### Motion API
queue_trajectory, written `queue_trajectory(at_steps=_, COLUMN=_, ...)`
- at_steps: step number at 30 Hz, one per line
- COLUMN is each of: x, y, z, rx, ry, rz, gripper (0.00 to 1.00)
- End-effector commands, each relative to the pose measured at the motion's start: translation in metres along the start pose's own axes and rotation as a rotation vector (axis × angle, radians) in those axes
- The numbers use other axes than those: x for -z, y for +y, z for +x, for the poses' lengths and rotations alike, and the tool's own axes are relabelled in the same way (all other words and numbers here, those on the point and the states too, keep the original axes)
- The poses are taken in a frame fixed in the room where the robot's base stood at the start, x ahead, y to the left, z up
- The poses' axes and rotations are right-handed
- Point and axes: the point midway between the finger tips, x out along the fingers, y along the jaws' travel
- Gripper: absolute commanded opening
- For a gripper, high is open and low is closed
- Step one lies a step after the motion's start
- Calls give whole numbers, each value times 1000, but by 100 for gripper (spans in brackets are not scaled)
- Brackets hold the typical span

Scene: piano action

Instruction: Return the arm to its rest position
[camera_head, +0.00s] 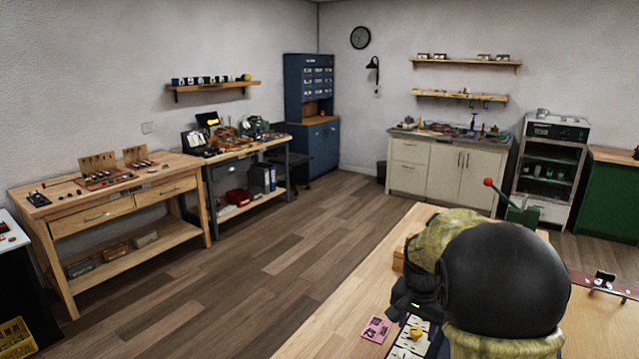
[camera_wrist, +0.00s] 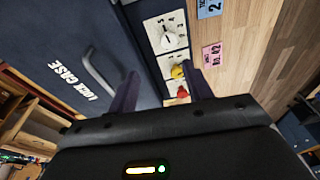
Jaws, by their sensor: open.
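My arm reaches over the wooden bench (camera_head: 335,318) at the lower right of the head view, its large black joint hiding much of the bench. My gripper (camera_wrist: 160,84) shows in the wrist view with its two dark fingers apart and nothing seen held between them. Beyond the fingers is a strip of white panels (camera_wrist: 166,32) with a white knob, a yellow knob (camera_wrist: 178,72) and a red piece (camera_wrist: 182,92). Whether the fingertips touch the strip is unclear. In the head view the yellow knob (camera_head: 416,332) shows beside my arm.
A dark blue lock case (camera_wrist: 45,50) with a grey handle (camera_wrist: 100,72) fills the left of the wrist view. A pink card (camera_head: 376,329) lies on the bench. A green device with a red-tipped lever (camera_head: 489,183) stands behind my arm. The wooden floor (camera_head: 290,240) is clear.

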Motion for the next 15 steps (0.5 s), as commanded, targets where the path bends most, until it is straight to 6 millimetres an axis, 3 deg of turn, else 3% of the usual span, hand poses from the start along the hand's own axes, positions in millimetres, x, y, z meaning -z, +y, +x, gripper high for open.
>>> queue_trajectory(at_steps=15, x=-145, y=52, z=7, rx=101, ry=21, rz=-491, gripper=50)
